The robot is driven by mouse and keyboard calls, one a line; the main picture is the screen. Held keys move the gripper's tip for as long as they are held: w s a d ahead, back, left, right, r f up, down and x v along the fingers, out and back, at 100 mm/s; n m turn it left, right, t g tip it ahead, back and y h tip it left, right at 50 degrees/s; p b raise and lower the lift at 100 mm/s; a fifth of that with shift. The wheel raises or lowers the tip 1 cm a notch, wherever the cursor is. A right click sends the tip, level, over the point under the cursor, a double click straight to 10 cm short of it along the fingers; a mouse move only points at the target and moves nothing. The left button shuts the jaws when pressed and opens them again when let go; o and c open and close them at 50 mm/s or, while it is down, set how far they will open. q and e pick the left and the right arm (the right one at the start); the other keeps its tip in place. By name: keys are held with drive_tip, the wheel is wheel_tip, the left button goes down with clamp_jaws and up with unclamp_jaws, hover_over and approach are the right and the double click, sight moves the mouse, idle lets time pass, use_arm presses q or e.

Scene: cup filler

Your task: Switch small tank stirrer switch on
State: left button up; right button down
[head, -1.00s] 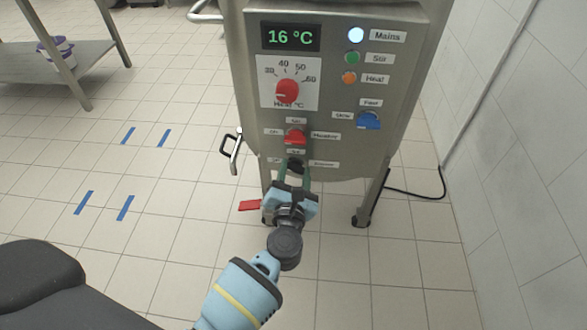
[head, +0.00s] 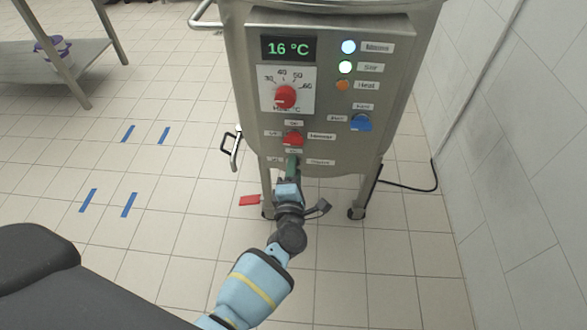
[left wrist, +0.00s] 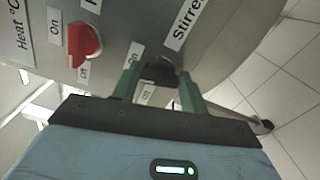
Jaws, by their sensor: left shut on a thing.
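The small tank's control panel (head: 240,90) is upright ahead in the head view. The stirrer switch is a black knob low on the panel, under the red mixer-row switch (head: 293,139). In the head view my gripper mostly hides it. In the left wrist view the black knob (left wrist: 158,70) sits between the green fingers, beside the "Stirrer" label (left wrist: 188,22). My left gripper (head: 292,164) is shut on this knob, turned so its fingers overlap in the head view. My right gripper is not in view.
The Mains lamp (head: 348,47) is lit and the display (head: 289,48) reads 16 °C. A blue switch (head: 361,122) is to the right. A red lever (head: 250,200) and a handle (head: 236,150) stick out at the tank's lower left. Open tiled floor lies left.

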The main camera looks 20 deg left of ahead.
use_arm(q)
drive_tip(key=shift+m+p, duration=0.35)
drive_tip(key=shift+m, duration=0.75)
drive_tip(key=shift+f, duration=0.1)
drive_tip(key=o, duration=1)
drive_tip(key=shift+s, duration=0.1)
